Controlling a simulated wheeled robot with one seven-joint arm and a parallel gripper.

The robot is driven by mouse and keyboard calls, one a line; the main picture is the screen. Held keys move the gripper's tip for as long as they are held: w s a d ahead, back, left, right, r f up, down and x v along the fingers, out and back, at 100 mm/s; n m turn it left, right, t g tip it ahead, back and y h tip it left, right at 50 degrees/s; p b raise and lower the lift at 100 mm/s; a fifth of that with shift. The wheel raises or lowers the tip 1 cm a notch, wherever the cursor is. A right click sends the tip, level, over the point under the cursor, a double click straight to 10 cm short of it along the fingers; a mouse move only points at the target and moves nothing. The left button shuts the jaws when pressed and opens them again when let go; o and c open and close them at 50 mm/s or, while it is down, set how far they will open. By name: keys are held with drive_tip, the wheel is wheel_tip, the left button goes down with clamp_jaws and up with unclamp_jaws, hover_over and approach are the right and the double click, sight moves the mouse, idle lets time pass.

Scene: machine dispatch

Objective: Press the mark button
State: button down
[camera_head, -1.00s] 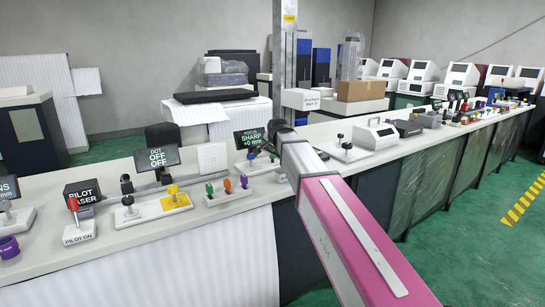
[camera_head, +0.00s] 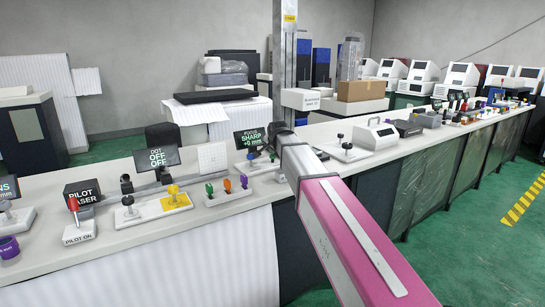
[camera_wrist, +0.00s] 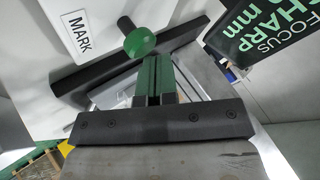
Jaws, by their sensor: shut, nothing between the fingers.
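In the wrist view a white plate with the word MARK (camera_wrist: 82,36) lies at the upper left. Beside it is a round green button (camera_wrist: 139,42) with a dark stem or knob behind it. My gripper (camera_wrist: 153,80) is shut and empty, and its fingertips appear right at the near edge of the green button. I cannot tell whether they touch it.
A display reading FOCUS SHARP (camera_head: 249,139) stands close to the arm's end; it also shows in the wrist view (camera_wrist: 262,30). On the bench are a stand with coloured knobs (camera_head: 229,198), a yellow-based switch (camera_head: 175,201), a PILOT ON lever (camera_head: 79,231) and a white box device (camera_head: 372,135).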

sight(274, 155)
drive_tip(key=shift+f, duration=0.35)
idle(0.4)
drive_tip(key=shift+r, duration=0.95)
drive_tip(key=shift+r, duration=2.55)
